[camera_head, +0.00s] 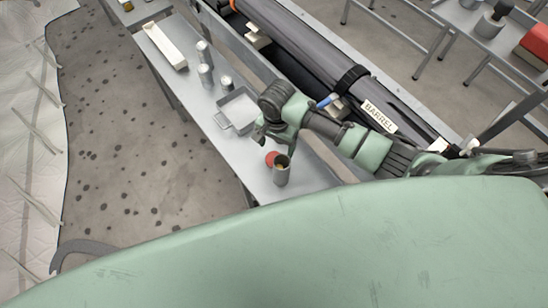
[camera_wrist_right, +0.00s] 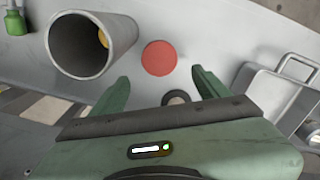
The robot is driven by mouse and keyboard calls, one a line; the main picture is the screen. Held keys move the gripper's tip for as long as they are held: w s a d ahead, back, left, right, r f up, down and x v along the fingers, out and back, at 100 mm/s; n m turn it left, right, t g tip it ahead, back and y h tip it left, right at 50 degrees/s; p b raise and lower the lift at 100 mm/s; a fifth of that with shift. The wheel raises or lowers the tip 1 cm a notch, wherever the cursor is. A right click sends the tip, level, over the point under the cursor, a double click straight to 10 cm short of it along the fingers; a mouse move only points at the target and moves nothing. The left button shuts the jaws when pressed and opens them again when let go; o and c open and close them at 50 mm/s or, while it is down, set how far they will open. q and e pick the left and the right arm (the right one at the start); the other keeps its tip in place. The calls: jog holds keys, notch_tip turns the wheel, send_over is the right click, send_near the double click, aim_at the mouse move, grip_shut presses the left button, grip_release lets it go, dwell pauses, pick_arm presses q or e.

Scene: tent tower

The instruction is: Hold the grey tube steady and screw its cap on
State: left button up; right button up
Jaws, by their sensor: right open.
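The grey tube (camera_head: 281,172) stands upright near the front end of the narrow metal bench, its mouth open. In the right wrist view the tube (camera_wrist_right: 122,42) shows at upper left, with something yellow inside it. The red round cap (camera_head: 271,158) lies on the bench beside the tube, apart from it in the right wrist view (camera_wrist_right: 159,58). My right gripper (camera_head: 262,135) is above the bench near the cap. In the right wrist view its two fingers (camera_wrist_right: 160,73) are spread and empty, with the cap just beyond the gap. My left gripper is not seen.
A metal tray (camera_head: 239,109) with a handle stands behind the gripper. Several grey cylinders (camera_head: 205,75) and a long white box (camera_head: 166,45) are farther along the bench (camera_head: 200,105). A long dark barrel (camera_head: 320,55) lies to the right. A green bottle (camera_wrist_right: 15,20) shows in the right wrist view.

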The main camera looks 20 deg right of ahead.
aim_at(275, 155)
jog(key=shift+f, duration=0.1)
jog(key=f, duration=0.5)
jog(key=shift+s+a+p, duration=0.25)
jog(key=shift+a+p, duration=0.1)
jog(key=c, duration=1.5)
notch_tip(275, 155, up, 20)
jog(key=shift+r, duration=0.1)
jog(key=shift+c, duration=0.2)
